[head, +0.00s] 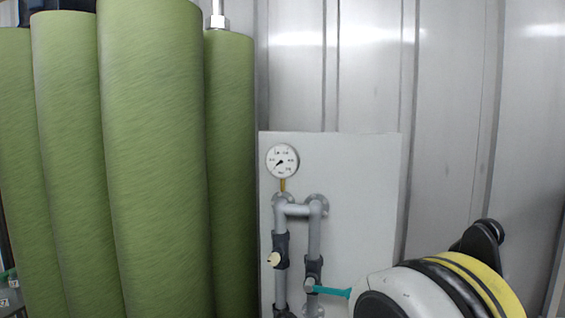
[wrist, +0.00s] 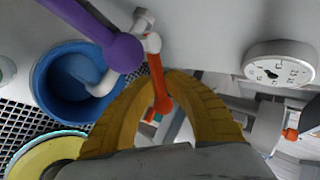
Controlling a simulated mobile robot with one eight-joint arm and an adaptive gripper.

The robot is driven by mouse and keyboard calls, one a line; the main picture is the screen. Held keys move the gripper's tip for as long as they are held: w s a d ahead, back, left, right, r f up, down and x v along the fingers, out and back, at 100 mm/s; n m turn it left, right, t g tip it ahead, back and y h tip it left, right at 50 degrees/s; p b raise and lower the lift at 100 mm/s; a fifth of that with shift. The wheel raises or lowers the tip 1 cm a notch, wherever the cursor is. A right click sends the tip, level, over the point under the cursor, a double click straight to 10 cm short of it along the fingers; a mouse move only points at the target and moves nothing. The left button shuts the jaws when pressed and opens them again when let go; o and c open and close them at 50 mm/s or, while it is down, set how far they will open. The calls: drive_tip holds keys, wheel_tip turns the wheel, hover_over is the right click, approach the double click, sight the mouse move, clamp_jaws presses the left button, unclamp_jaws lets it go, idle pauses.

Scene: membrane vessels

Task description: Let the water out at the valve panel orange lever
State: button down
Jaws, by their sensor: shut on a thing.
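The orange lever (wrist: 157,78) shows in the wrist view, hanging from a white fitting (wrist: 152,42) on the pale panel. The yellow fingers of my gripper (wrist: 172,76) close around the lever, and its lower end sits between them. The head view shows the grey valve panel (head: 365,170) with pipes and a round gauge (head: 282,161). The orange lever and my gripper do not show there; my arm covers the panel's lower right.
A purple lever (wrist: 122,50) is close left of the fingers. A blue bucket (wrist: 45,88) stands below it on a dark grating (wrist: 20,122). A teal lever (head: 333,292) sticks out from the pipes in the head view. Tall green vessels (head: 150,150) stand at left.

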drive_tip(key=shift+w+d+n+t+y+b, duration=0.25)
drive_tip(key=shift+w+d+n+t+y, duration=0.25)
drive_tip(key=shift+n+y, duration=0.7)
drive_tip(key=shift+w+d+n+t+y+b, duration=0.3)
drive_tip(key=shift+w+n+t+y, duration=0.35)
drive_tip(key=shift+n, duration=1)
drive_tip(key=shift+w+d+n+t+y+b, duration=0.2)
drive_tip(key=shift+w+d+n+t+y, duration=0.25)
drive_tip(key=shift+n+t+y, duration=0.7)
drive_tip(key=c, duration=1.4)
unclamp_jaws()
drive_tip(key=shift+n+g, duration=0.3)
drive_tip(key=shift+g, duration=0.1)
drive_tip(key=shift+s+r, duration=0.1)
